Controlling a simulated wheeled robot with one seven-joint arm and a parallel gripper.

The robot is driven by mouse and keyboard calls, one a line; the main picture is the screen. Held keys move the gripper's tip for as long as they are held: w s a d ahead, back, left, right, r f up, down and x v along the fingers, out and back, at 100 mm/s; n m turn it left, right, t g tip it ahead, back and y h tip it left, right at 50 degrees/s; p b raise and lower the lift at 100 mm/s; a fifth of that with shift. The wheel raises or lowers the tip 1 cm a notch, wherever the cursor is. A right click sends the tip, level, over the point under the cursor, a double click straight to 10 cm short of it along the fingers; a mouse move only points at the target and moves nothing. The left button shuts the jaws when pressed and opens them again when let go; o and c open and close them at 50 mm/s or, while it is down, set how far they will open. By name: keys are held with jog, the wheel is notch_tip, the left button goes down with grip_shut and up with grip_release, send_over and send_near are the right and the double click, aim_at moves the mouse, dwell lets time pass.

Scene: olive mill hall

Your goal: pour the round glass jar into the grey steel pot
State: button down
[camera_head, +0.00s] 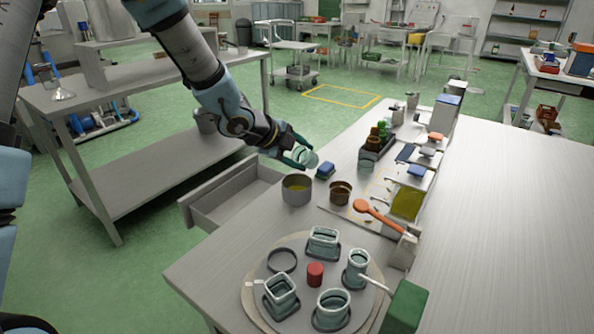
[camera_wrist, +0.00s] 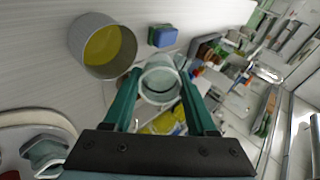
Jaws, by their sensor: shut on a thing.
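The round glass jar (camera_head: 307,157) is held between the fingers of my gripper (camera_head: 299,151), above the table and just above and beyond the grey steel pot (camera_head: 297,194). The jar looks strongly tilted. In the wrist view, the clear jar (camera_wrist: 160,82) sits between the green fingertips of my gripper (camera_wrist: 160,92), and it looks empty, though the glass makes that hard to tell. The pot (camera_wrist: 78,48) stands upright on the table with yellow-green liquid inside. No stream between jar and pot shows.
A blue block (camera_head: 325,170) and a small brown pot (camera_head: 340,194) stand close to the grey pot. A round tray (camera_head: 258,271) with several glass jars is at the front. An orange spoon (camera_head: 375,213) lies to the right. An open drawer (camera_head: 228,203) juts out left.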

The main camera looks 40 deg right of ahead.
jog(key=shift+r+y+p, duration=0.3)
jog(key=shift+r+p, duration=0.15)
jog(key=shift+p, duration=0.5)
jog(key=p, duration=0.3)
jog(key=shift+d+f+y, duration=0.1)
jog(key=shift+d+y, duration=0.15)
jog(key=shift+y, duration=0.15)
jog(key=p, duration=0.3)
jog(key=shift+d+f+y, duration=0.1)
jog(key=shift+d+y, duration=0.05)
jog(key=shift+y, duration=0.25)
jog(key=p, duration=0.3)
jog(key=shift+d+y, duration=0.3)
jog(key=d+y+p, duration=0.1)
jog(key=p, duration=0.4)
jog(key=shift+f, duration=0.15)
